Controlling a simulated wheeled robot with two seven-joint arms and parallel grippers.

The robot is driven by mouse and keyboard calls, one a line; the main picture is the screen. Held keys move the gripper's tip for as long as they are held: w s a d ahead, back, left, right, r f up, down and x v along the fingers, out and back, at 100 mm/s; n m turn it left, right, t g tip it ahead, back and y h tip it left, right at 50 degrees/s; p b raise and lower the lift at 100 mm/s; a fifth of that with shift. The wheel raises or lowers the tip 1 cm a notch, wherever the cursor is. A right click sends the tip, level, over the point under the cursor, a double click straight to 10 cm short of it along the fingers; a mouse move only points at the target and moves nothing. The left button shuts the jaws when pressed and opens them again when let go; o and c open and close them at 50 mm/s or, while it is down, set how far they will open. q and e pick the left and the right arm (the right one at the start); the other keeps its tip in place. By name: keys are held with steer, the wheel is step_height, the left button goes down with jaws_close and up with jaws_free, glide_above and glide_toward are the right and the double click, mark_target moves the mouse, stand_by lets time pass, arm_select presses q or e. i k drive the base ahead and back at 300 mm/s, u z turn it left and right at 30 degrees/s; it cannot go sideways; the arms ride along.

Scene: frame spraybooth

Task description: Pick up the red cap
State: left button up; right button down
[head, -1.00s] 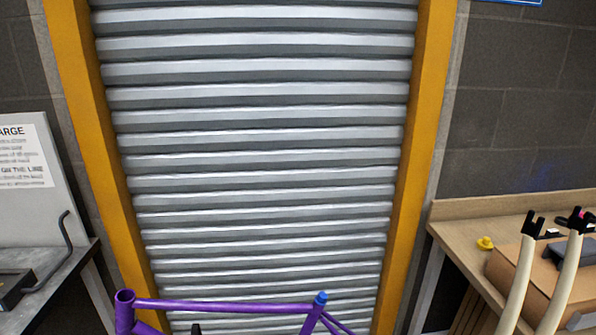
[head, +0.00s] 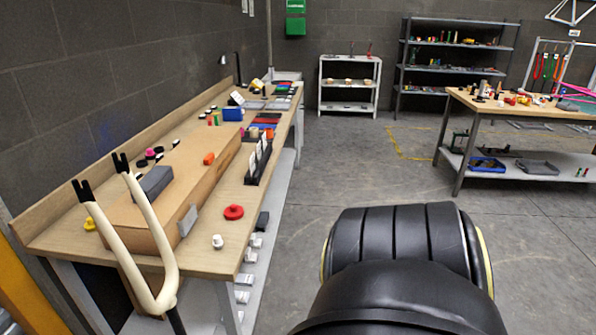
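A round red cap (head: 233,212), with a smaller raised part on top, lies on the wooden workbench (head: 215,245) at the left, near its front edge. It stands clear of the things around it. Neither of my grippers shows in the head view. A large black rounded part, apparently of my own arm, fills the bottom centre, to the right of the bench.
A small white knob (head: 218,241) sits just in front of the cap. A cream fork (head: 143,240) rises before the bench's near end. Open floor (head: 340,165) lies to the right.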

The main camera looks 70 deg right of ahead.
mark_target(233, 212)
steer(key=z, duration=2.05)
